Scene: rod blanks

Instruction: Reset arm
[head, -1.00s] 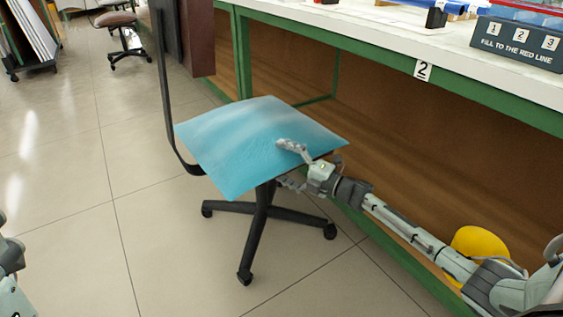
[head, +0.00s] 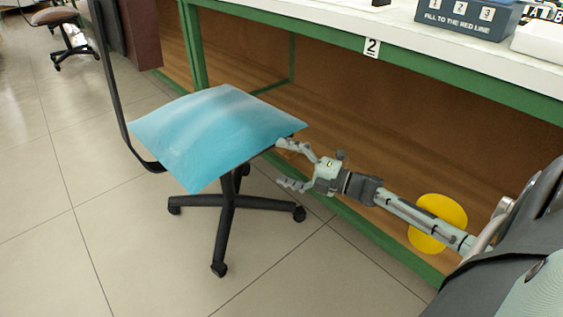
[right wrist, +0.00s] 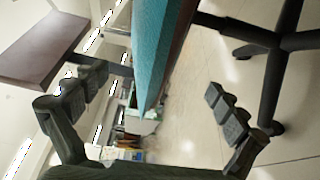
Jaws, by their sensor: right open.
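My right gripper (head: 284,163) is open beside the near right edge of a swivel chair's blue seat (head: 215,130). In the head view the upper finger is close to the seat corner and the lower finger is below seat level. In the right wrist view the gripper (right wrist: 150,110) has its fingers wide apart. The blue seat edge (right wrist: 158,50) shows beyond and between them, and nothing is gripped. I cannot tell whether a finger touches the seat. My right arm reaches in from the right. My left gripper is not in view.
A green-framed workbench (head: 450,75) labelled 2 stands behind the chair. A dark bin (head: 468,18) marked "FILL TO THE RED LINE" sits on it. A yellow round object (head: 437,215) is behind my right forearm. The chair's black wheeled base (head: 228,215) stands on open tiled floor.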

